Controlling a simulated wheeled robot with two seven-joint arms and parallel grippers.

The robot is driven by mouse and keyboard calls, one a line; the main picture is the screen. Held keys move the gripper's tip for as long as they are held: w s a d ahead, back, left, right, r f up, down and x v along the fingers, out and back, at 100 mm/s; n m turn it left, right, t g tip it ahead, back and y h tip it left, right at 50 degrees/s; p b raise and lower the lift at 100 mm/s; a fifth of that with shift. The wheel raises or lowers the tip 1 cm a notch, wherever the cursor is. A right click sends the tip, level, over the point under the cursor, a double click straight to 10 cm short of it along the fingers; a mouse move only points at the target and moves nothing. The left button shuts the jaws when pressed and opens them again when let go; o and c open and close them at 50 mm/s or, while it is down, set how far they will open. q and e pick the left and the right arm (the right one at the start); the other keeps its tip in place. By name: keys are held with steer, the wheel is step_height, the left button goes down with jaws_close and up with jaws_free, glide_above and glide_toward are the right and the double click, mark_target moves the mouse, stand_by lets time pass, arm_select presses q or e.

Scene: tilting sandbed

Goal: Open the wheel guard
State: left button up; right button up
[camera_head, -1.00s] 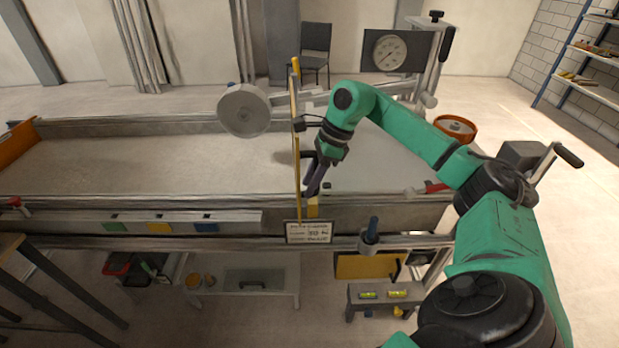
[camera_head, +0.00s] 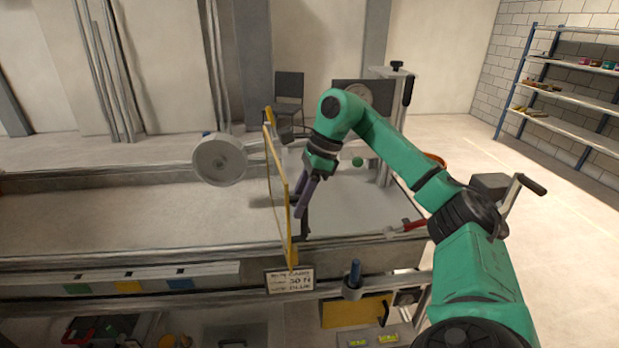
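The wheel guard (camera_head: 278,190) is a thin upright panel with a yellow frame, seen at a steep angle across the sandbed. The grey wheel (camera_head: 219,160) is just left of the guard's far end. My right gripper (camera_head: 302,210) points down at the right face of the guard, near its front half. Its dark purple fingers are close to a dark upright piece by the guard's front post. I cannot tell whether they touch it or how far apart they are. My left gripper is not in view.
The sandbed (camera_head: 120,221) stretches left behind its metal rail. A small sign (camera_head: 290,280) hangs at the front below the guard. A blue-topped peg (camera_head: 354,273) stands to its right. A red-handled part (camera_head: 407,226) lies on the right rim.

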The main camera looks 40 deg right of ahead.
steer(key=v, duration=0.7)
steer(key=shift+s+r+p, duration=0.15)
steer(key=shift+s+p, duration=0.05)
steer(key=shift+p, duration=0.25)
steer(key=shift+w, duration=0.15)
